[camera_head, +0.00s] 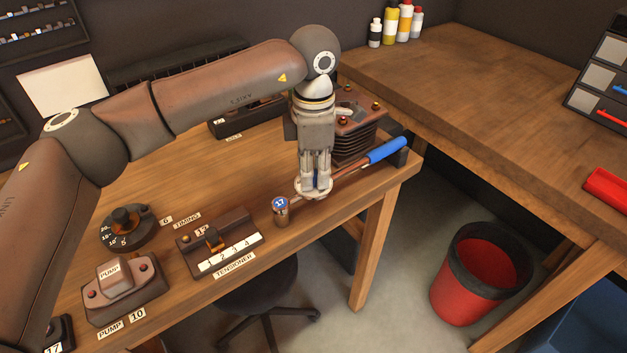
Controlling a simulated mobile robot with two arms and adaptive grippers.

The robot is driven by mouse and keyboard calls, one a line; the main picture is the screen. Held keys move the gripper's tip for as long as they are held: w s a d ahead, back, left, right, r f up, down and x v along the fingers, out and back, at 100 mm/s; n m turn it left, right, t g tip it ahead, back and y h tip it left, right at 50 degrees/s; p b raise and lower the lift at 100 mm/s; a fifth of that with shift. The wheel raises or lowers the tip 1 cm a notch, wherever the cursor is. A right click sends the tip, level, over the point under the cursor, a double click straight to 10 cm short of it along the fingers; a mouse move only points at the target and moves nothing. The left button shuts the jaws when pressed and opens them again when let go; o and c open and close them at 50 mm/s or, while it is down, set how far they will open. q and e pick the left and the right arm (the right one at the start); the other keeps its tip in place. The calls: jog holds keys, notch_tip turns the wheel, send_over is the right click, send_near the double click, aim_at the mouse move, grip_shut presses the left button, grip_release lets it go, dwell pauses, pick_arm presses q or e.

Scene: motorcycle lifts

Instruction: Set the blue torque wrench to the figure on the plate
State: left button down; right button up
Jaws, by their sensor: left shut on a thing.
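The blue torque wrench (388,150) lies at the right front of the workbench, its blue handle pointing to the back right and its reddish shaft running towards the front left. My left gripper (315,187) points straight down over the near part of the wrench and is shut on a small blue part there, above a pale disc. The fingers hide most of that part, so its marks cannot be read. A round blue cap marked 17 (280,204) stands just left of the gripper, on a short metal cylinder. My right gripper is not in view.
A tensioner block (219,242) with plates 1 to 4, a timing dial (127,226) and a pump block (122,287) by a plate reading 10 (137,315) stand to the left. A finned engine block (355,135) stands close behind the gripper. A red bin (466,300) is on the floor.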

aim_at(314, 173)
pick_arm(q)
jog(key=m+b, duration=0.1)
jog(key=m, duration=0.1)
jog(key=shift+m, duration=0.3)
jog(key=shift+m+b, duration=0.6)
jog(key=shift+m, duration=0.6)
jog(key=c, duration=1.2)
grip_release()
jog(key=shift+r, duration=0.1)
notch_tip(314, 173, up, 12)
